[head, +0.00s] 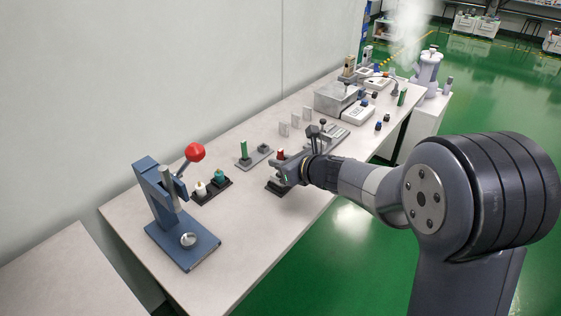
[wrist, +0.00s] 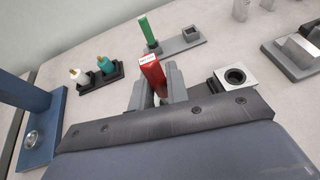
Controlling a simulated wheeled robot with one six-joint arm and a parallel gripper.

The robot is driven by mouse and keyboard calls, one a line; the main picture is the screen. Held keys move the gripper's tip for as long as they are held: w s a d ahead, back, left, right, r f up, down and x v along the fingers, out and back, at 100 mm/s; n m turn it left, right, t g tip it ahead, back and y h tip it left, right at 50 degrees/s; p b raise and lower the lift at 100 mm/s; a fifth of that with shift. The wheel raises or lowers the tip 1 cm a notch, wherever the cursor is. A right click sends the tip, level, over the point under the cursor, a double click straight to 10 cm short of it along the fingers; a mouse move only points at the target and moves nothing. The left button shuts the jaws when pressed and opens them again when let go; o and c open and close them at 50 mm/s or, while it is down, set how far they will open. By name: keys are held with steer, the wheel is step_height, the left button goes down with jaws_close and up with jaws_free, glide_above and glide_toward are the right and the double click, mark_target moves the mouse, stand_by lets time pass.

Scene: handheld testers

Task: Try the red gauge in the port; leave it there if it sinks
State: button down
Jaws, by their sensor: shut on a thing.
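My gripper (wrist: 160,92) is shut on the red gauge (wrist: 151,72), which stands upright between the fingers with a white label on top. In the head view the red gauge (head: 281,154) shows as a small red tip above my gripper (head: 280,172). A light square block with a round dark port (wrist: 236,76) is to the right of the gripper in the wrist view, apart from the gauge. The lower end of the gauge is hidden by the fingers. In the head view a dark base (head: 275,188) shows beneath the gripper.
A green gauge (wrist: 147,31) stands on a grey plate with a square socket (wrist: 191,33). A dark holder (wrist: 95,81) bears a white and a teal bottle-like piece. A blue press with a red knob (head: 195,152) stands front left. Several testers fill the far table.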

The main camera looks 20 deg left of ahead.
mark_target(281, 150)
steer(key=shift+r, duration=0.3)
steer(key=shift+r+p, duration=2.25)
steer(key=shift+r, duration=0.2)
